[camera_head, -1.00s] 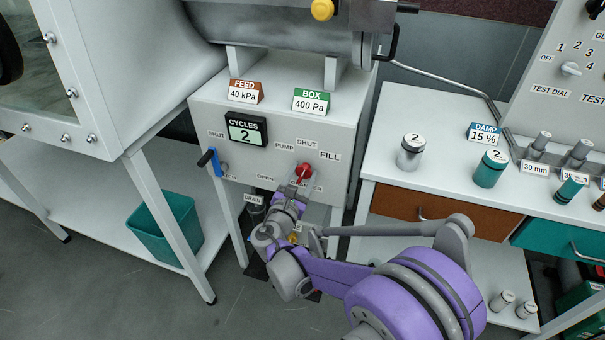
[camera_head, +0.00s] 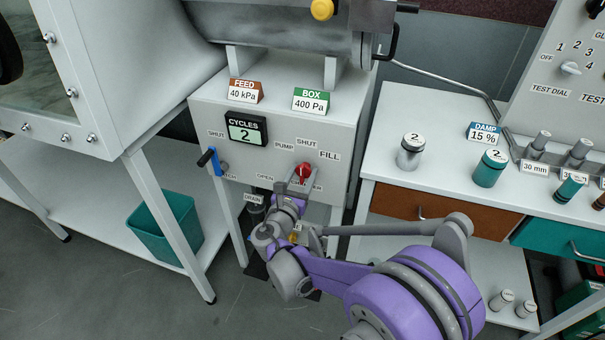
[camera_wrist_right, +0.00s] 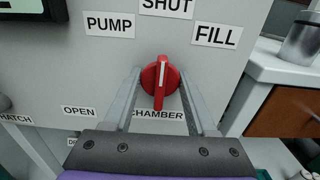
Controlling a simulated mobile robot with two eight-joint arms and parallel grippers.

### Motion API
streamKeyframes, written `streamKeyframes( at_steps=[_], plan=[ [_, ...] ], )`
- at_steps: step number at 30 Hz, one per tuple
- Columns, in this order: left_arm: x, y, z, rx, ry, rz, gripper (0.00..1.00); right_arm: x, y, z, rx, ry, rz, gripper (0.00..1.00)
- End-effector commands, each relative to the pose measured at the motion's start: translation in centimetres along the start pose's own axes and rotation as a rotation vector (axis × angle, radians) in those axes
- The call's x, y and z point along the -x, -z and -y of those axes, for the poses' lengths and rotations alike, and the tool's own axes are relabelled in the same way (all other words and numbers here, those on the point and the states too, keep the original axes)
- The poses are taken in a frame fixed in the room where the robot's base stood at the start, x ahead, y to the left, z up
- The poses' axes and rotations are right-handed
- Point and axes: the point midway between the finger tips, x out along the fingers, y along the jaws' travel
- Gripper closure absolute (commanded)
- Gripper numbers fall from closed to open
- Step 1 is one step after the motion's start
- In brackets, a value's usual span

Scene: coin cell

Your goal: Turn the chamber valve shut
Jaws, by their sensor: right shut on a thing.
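The chamber valve is a red knob (camera_head: 303,171) with a white line, on the grey front panel (camera_head: 225,115). In the right wrist view the knob (camera_wrist_right: 160,82) has its white line nearly upright, towards the SHUT label (camera_wrist_right: 166,6). PUMP (camera_wrist_right: 110,24) is at its upper left and FILL (camera_wrist_right: 216,36) at its upper right. The CHAMBER label (camera_wrist_right: 158,115) below is partly covered. My right gripper (camera_head: 302,181) is shut on the knob, one finger on each side; it also shows in the wrist view (camera_wrist_right: 160,76). My left gripper is not in view.
A blue-handled lever (camera_head: 213,162) sits left on the same panel. A bench with metal and teal canisters (camera_head: 490,169) stands right. A teal bin (camera_head: 165,228) is low left.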

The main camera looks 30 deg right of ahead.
Motion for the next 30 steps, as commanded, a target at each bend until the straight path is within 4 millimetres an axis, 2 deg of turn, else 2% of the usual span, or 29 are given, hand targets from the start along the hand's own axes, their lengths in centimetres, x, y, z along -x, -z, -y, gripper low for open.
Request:
streamKeyframes(
  at_steps=[2,3,8,16,20,30],
  plan=[
    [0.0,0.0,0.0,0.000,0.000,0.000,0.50,0.0,0.1,0.0,-0.002,0.000,-0.002,0.98],
    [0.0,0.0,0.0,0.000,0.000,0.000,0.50,0.0,0.1,0.0,-0.002,0.000,-0.002,0.41],
    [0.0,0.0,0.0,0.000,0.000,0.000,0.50,0.0,0.0,0.0,-0.002,0.000,-0.001,0.13],
    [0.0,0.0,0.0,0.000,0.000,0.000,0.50,0.1,0.0,0.0,-0.002,0.000,-0.001,0.13],
    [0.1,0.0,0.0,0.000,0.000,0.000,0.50,0.9,0.0,-0.1,-0.002,-0.003,-0.001,0.13],
    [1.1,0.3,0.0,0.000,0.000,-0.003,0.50,7.4,-0.1,-0.1,-0.003,-0.005,-0.002,0.13]
  ],
)
